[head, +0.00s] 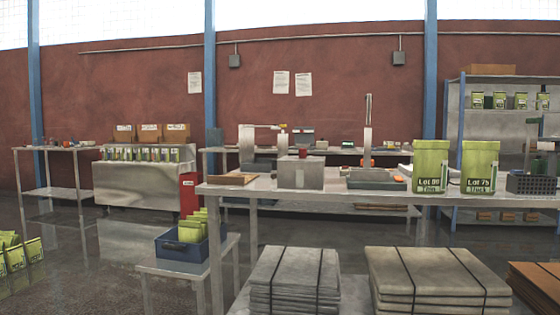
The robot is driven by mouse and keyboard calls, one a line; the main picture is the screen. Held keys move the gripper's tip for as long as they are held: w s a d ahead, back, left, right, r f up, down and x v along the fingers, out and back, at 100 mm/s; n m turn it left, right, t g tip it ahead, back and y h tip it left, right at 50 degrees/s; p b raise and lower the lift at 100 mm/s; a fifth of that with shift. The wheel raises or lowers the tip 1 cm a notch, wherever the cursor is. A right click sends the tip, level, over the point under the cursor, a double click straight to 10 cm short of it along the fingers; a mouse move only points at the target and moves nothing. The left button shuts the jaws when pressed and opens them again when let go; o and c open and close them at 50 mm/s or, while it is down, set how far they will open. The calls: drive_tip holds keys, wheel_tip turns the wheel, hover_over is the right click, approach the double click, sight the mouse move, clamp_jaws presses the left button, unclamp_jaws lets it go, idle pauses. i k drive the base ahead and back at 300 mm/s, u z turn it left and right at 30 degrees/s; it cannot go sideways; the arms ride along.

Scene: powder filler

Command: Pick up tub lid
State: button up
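I cannot clearly make out a tub lid in the head view. A grey box-shaped unit (300,174) stands on the long workbench (350,195), with a small red piece (303,153) on top. A device with a tall upright post (368,125) stands right of it. A small white item (405,169) lies further right, partly hidden behind a green bag; I cannot tell what it is. My gripper is not in view.
Two green bags, marked Lot 80 (429,166) and Lot 75 (479,167), stand at the bench's right. A blue bin (180,246) sits on a low table (155,269). Strapped flat stacks (294,273) fill the near foreground.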

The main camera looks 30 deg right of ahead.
sight(302, 156)
drive_tip(key=u, duration=0.5)
drive_tip(key=i, duration=1.55)
drive_tip(key=z, duration=0.3)
